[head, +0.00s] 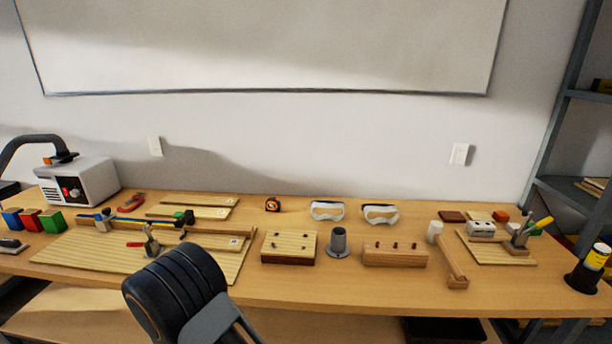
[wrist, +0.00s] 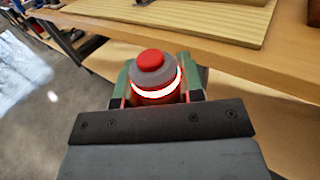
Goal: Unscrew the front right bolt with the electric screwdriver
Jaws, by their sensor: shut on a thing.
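In the wrist view my gripper (wrist: 156,88) is shut on an upright tool, which I take to be the electric screwdriver (wrist: 151,62). It shows a red button on a grey top and a bright glowing ring with red light below. Its lower end is hidden. In the head view a pale-topped wooden block (head: 289,259) has small dark bolts on top; the front right bolt (head: 303,249) is tiny there. The gripper and the tool are not seen in the head view, so their distance from the block cannot be told.
A grey stand (head: 338,245) is right of the block, beside a wooden block with dark pegs (head: 395,259). Goggles (head: 327,210) lie behind. A hammer (head: 151,243) and boards lie left. In the wrist view the bench edge (wrist: 230,75) is close beyond the tool.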

